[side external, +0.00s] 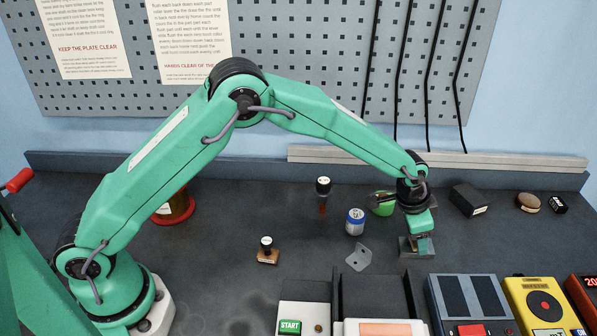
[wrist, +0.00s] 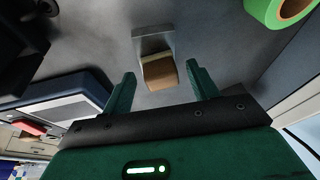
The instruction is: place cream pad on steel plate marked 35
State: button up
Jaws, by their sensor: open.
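My gripper (side external: 418,243) points down at the bench right of the middle in the side view, low over a small grey metal piece (side external: 404,250). In the wrist view my gripper (wrist: 161,80) has its two green fingers spread apart. A block with a cream-tan face (wrist: 159,74) lies ahead of the gap between them, with space on both sides. It adjoins a flat grey metal piece (wrist: 152,42), which may be the steel plate. I cannot read a 35 on it. In the side view the fingers mostly hide the block.
A grey bracket (side external: 358,258) and a blue-white jar (side external: 355,221) stand left of my gripper. A green roll (side external: 381,204) is behind it. Dark trays (side external: 374,294) and a blue device (side external: 468,304) are in front. A dark block (side external: 468,199) lies right.

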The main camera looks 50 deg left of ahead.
jog(key=v, duration=1.2)
jog(key=shift+r, duration=0.1)
dwell(0.4)
jog(key=s+a+r+n+t, duration=0.1)
jog(key=s+a+r+n, duration=0.3)
jog(key=s+a+r, duration=0.95)
jog(key=s+a+f+n, duration=0.1)
jog(key=s+a+n, duration=0.1)
jog(key=s+a, duration=0.3)
jog(key=s+a+f+n+t+y, duration=0.1)
jog(key=s+a, duration=0.4)
jog(key=s, duration=0.7)
jog(key=shift+a+f+n+y, duration=0.35)
jog(key=shift+f+n, duration=0.25)
jog(key=shift+f, duration=0.25)
